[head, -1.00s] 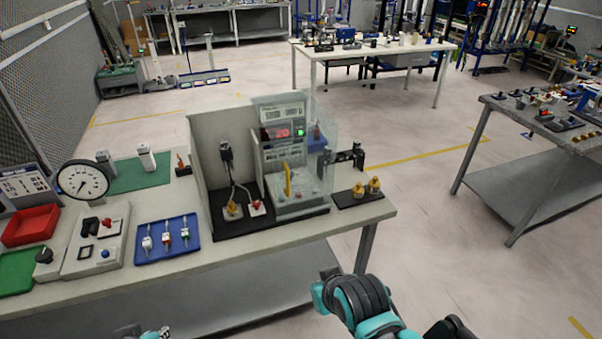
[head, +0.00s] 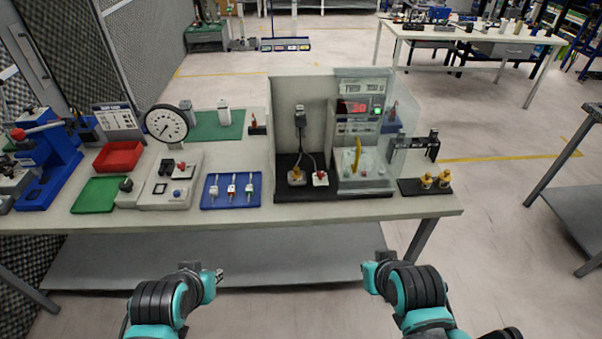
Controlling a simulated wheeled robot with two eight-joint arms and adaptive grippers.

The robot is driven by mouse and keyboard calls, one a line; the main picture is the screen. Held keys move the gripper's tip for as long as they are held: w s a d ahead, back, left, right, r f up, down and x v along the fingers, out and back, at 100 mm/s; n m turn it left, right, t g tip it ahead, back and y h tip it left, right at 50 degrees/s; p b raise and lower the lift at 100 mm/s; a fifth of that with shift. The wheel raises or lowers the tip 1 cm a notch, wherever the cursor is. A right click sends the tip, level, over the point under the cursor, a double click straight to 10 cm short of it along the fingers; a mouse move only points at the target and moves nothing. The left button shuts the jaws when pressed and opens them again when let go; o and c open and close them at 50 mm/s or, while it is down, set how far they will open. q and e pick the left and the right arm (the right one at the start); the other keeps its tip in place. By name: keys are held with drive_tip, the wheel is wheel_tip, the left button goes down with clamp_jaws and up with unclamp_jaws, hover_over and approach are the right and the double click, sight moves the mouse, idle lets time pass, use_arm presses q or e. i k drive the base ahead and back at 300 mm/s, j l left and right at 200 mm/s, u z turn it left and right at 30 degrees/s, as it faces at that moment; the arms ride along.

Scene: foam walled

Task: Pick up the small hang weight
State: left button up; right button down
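Two small brass weights stand upright side by side on a black base near the right end of the bench: the left one (head: 426,181) and the right one (head: 445,180). They look close in size, and I cannot tell which is the small hang weight. My two teal and black arms show at the bottom of the head view, in front of the bench and apart from the weights.
The bench (head: 420,207) has a clear front strip. A clear-sided test station (head: 365,160) stands left of the weights, and a black bracket (head: 425,145) behind them. A blue tray (head: 207,198), a dial gauge (head: 167,125) and a red tray (head: 119,156) stand further left.

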sight(296, 175)
drive_tip(key=i+z, duration=0.15)
drive_tip(key=z, duration=0.2)
drive_tip(key=i+z, duration=0.1)
drive_tip(key=z, duration=0.25)
drive_tip(key=i+z, duration=0.15)
drive_tip(key=z, duration=0.2)
